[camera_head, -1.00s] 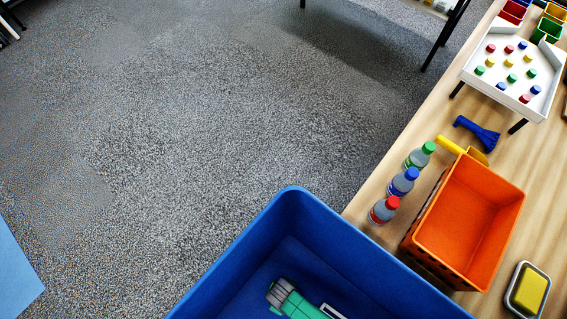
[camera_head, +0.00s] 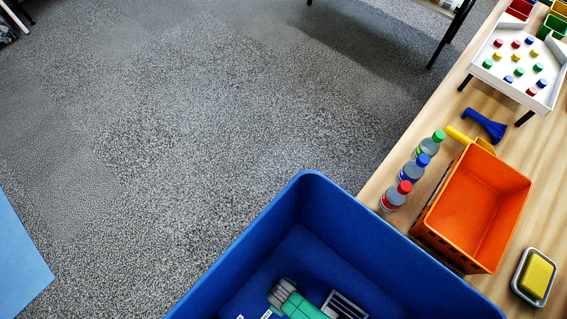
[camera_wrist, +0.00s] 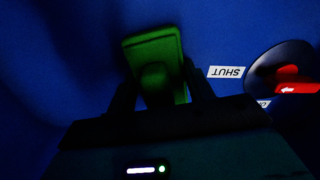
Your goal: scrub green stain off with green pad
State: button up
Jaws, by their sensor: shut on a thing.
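The green pad (camera_wrist: 152,50) shows in the wrist view, dim, as a flat green block with a raised grip. My gripper (camera_wrist: 160,92) is shut on this grip, with a dark finger on each side. The pad is in front of a dark blue surface (camera_wrist: 60,60); I cannot tell whether it touches it. No green stain can be made out in either view.
On the wooden table stand bottles (camera_head: 412,172), an orange crate (camera_head: 485,205) and a yellow sponge in a tray (camera_head: 535,277). A "SHUT" label (camera_wrist: 226,72) is near a red-handled dial (camera_wrist: 290,80).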

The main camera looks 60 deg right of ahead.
jog(key=shift+r+p, duration=2.65)
jog(key=shift+r, duration=0.3)
jog(key=shift+r, duration=0.1)
notch_tip(320, 180, up, 16)
jog(key=p, duration=1.6)
notch_tip(320, 180, up, 16)
jog(key=p, duration=0.7)
notch_tip(320, 180, up, 16)
